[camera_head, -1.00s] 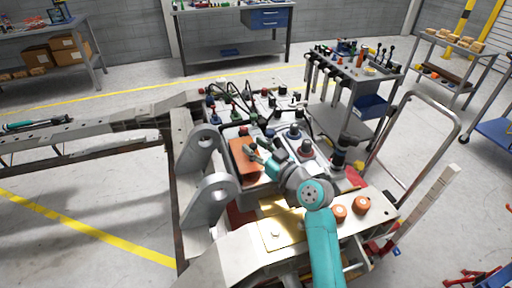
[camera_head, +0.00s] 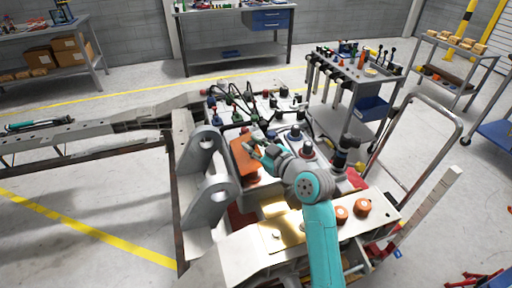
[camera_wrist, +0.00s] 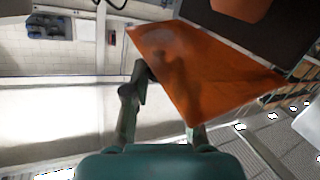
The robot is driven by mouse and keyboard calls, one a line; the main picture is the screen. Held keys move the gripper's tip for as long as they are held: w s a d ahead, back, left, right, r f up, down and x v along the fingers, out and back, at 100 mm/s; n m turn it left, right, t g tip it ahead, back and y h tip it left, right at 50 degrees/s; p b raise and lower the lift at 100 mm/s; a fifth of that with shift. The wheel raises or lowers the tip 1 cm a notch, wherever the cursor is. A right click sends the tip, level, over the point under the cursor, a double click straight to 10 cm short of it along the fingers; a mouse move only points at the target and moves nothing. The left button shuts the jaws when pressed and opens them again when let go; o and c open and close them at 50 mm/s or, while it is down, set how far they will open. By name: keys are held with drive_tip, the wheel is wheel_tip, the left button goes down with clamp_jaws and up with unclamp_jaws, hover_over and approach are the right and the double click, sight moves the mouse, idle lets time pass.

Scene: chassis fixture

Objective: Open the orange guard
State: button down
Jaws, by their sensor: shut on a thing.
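The orange guard (camera_head: 243,160) is a flat-faced orange cover beside the grey lugs of the chassis fixture. It looks tilted, with its near end above an orange part below it. My gripper (camera_head: 257,148) is at the guard's right side. In the wrist view the guard (camera_wrist: 205,75) is a large slanted orange plate. My gripper (camera_wrist: 165,105) is shut on its edge, with one finger in front of it and the other partly hidden behind it.
Two grey lugs (camera_head: 207,160) with holes stand close left of the guard. Emergency-stop style buttons (camera_head: 307,150) and cables crowd the right and back. Orange knobs (camera_head: 362,205) sit on the near plate. A tool cart (camera_head: 355,75) stands behind right.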

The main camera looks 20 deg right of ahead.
sight(241, 157)
drive_tip(key=a+r+n, duration=0.1)
drive_tip(key=a+n+h, duration=0.1)
drive_tip(key=n, duration=0.1)
drive_tip(key=shift+r+g, duration=0.35)
drive_tip(key=shift+g, duration=0.05)
drive_tip(key=a+n+h, duration=0.1)
drive_tip(key=a+n, duration=0.1)
drive_tip(key=shift+r+n+g+h, duration=0.3)
drive_tip(key=shift+r+h, duration=0.1)
drive_tip(key=shift+a+f+n+h, duration=0.15)
drive_tip(key=shift+a+n+h, duration=0.85)
drive_tip(key=shift+n, duration=0.25)
drive_tip(key=shift+a+f+n+h, duration=0.15)
drive_tip(key=shift+a+n+h, duration=0.65)
drive_tip(key=shift+a+n, duration=0.4)
drive_tip(key=shift+d, duration=0.1)
drive_tip(key=c, duration=1)
unclamp_jaws()
